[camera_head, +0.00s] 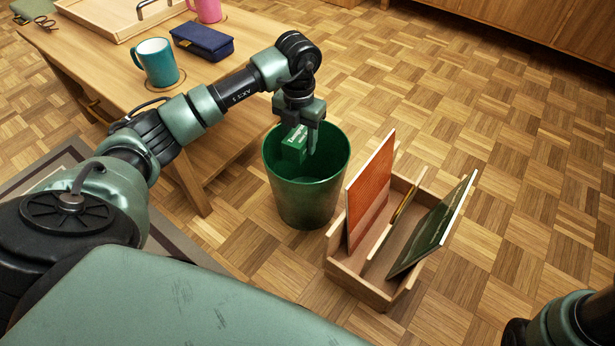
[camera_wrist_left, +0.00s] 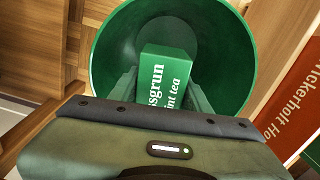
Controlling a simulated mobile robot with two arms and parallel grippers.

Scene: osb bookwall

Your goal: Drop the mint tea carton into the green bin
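The green mint tea carton (camera_head: 293,146) is between the fingers of my left gripper (camera_head: 303,128), in the mouth of the green bin (camera_head: 304,201). In the left wrist view the carton (camera_wrist_left: 166,82) shows white lettering, and a finger lies against each side of it. The bin's round opening (camera_wrist_left: 233,50) surrounds the carton there, and the bin floor shows beyond it. The bin stands upright on the floor. My right gripper is out of view; only part of my right arm shows at the lower right.
A wooden rack (camera_head: 350,281) with an orange book (camera_head: 369,190) and a dark green book (camera_head: 433,232) stands close right of the bin. A wooden table (camera_head: 120,84) at left holds a teal mug (camera_head: 157,63) and a navy case (camera_head: 202,40). Parquet floor is clear at right.

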